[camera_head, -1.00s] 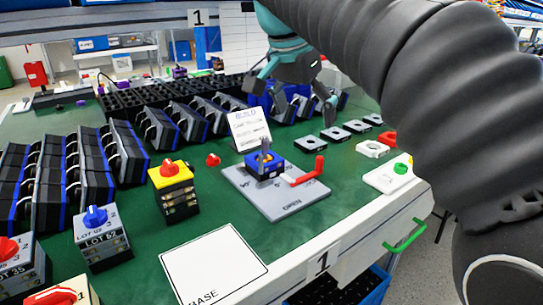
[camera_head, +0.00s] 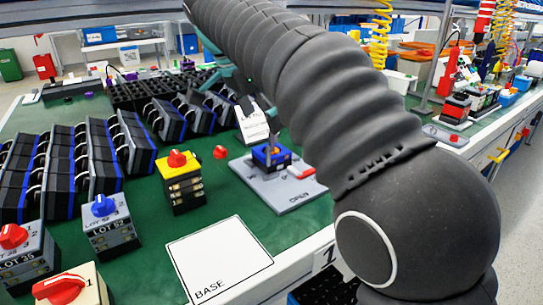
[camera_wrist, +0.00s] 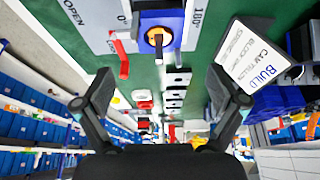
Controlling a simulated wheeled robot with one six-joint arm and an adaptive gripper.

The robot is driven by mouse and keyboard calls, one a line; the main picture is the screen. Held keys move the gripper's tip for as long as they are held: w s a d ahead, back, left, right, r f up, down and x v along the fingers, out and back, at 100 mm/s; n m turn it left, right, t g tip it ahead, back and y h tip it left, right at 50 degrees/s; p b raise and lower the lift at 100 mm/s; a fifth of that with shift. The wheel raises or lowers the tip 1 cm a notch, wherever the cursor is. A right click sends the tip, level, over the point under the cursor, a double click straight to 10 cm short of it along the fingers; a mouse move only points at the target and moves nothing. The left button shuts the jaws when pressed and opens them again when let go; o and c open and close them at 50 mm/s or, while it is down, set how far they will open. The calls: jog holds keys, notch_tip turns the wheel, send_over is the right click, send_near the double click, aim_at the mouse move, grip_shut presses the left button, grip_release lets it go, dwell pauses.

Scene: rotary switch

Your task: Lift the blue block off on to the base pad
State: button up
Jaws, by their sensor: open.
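The blue block (camera_head: 271,157) sits on a grey fixture plate (camera_head: 285,192) marked OPEN, with a dark upright pin at its orange centre. In the wrist view the block (camera_wrist: 172,20) is at the top centre, beyond my fingertips. The white base pad (camera_head: 218,262), lettered BASE, lies bare at the front of the table.
A paper card (camera_head: 253,122) stands behind the block. A yellow-topped switch stack (camera_head: 183,180) stands left of the fixture, with a loose red knob (camera_head: 220,152) nearby. Lot stacks (camera_head: 108,228) and rows of black-and-blue units (camera_head: 75,160) fill the left.

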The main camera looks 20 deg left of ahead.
aim_at(270, 143)
jog(key=shift+s+b+x, duration=0.1)
jog(key=shift+b+x, duration=0.25)
jog(key=shift+x, duration=1.45)
jog(key=shift+s+b+x, duration=0.15)
jog(key=shift+b+x, duration=0.15)
jog(key=shift+x, duration=1.45)
jog(key=shift+a+f, duration=0.1)
jog(key=shift+a, duration=0.05)
jog(key=c, duration=1.2)
